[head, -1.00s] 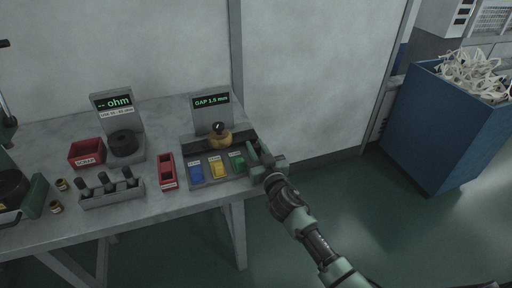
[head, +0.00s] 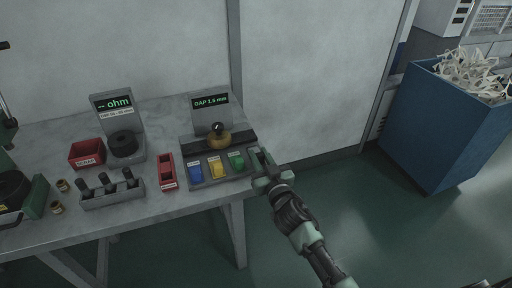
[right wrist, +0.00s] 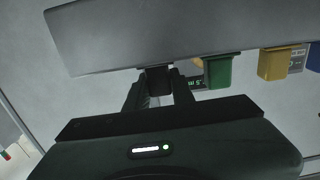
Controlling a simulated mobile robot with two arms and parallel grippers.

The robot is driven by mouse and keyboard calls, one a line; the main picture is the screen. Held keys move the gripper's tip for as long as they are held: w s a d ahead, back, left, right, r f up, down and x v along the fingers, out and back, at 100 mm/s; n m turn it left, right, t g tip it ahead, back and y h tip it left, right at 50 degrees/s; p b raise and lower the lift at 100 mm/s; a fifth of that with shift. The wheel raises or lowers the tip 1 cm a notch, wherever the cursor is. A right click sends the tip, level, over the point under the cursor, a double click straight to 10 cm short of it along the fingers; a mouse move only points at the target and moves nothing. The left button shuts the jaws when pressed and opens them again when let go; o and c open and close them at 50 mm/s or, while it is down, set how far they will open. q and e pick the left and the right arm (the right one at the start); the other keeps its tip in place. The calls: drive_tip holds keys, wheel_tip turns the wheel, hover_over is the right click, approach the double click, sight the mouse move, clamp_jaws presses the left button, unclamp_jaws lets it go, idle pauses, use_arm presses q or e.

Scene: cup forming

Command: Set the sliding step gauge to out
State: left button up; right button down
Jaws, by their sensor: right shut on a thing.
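The step gauge stand (head: 188,184) is at the right end of the bench, with a dark strip (head: 190,147) across it and a yellow ring with a dark knob (head: 219,138) on the strip. Its display (head: 210,101) appears to read GAP 1.5 mm. My right gripper (head: 258,160) is at the stand's right end. In the right wrist view its fingers (right wrist: 158,84) are shut on a small dark block (right wrist: 157,79) beside the grey plate (right wrist: 150,38). I take this block as the gauge slider's end. My left gripper is not in view.
Blue (head: 196,172), yellow (head: 217,169) and green (head: 237,161) bins hang along the stand's front. A red tray (head: 167,172) stands to its left. A large blue bin (head: 435,130) is at the right. The floor between bench and bin is clear.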

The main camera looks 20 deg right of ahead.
drive_tip(key=shift+s, duration=0.4)
drive_tip(key=shift+f, duration=0.2)
drive_tip(key=c, duration=1.2)
unclamp_jaws()
drive_tip(key=shift+r, duration=0.2)
drive_tip(key=s, duration=0.8)
drive_tip(key=shift+d, duration=0.15)
